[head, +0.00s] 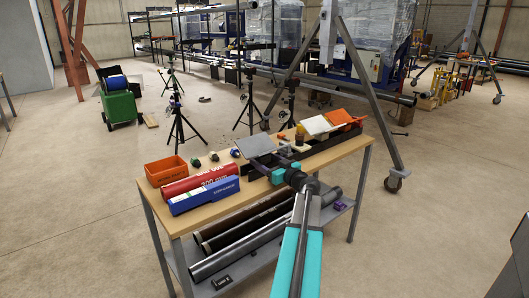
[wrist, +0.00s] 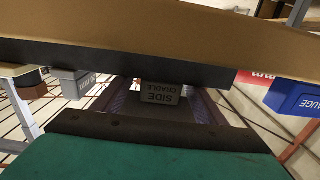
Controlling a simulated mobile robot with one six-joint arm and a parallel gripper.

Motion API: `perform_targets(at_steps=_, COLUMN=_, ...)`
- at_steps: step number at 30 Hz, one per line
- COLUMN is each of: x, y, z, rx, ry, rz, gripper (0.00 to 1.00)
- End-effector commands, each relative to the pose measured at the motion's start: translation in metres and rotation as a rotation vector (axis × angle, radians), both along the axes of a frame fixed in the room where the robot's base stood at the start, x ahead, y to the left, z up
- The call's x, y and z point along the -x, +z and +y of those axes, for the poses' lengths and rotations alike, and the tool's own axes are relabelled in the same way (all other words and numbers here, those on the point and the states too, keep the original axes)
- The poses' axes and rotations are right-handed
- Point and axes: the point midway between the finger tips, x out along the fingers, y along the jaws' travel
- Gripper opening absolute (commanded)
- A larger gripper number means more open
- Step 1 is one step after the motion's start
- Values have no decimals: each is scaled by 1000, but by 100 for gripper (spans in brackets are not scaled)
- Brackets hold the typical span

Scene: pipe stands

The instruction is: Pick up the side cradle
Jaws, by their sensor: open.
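The side cradle (wrist: 160,93) shows in the wrist view as a small grey block whose label reads "SIDE CRADLE" upside down. It sits under the edge of a dark bar, which hides its upper part. My gripper (wrist: 160,104) is open, with one dark finger on each side of the block. I cannot tell whether either finger touches it. In the head view my gripper (head: 267,163) is low over the front edge of the workbench (head: 215,215), beside a flat grey plate (head: 254,146). I cannot make out the side cradle there.
Pipes (head: 240,248) lie on the lower shelf. A gantry leg (head: 370,90) stands behind.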

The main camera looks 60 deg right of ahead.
Motion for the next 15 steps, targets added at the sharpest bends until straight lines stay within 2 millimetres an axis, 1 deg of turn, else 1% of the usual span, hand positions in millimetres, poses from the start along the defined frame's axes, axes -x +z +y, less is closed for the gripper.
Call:
perform_targets(at_steps=1, x=-6, y=0, z=-2, rx=0, ry=2, rz=0, gripper=66)
perform_targets(at_steps=4, x=-10, y=0, z=-3, rx=0, ry=2, rz=0, gripper=66)
perform_targets(at_steps=15, x=-11, y=0, z=-2, rx=0, ry=1, rz=0, gripper=66)
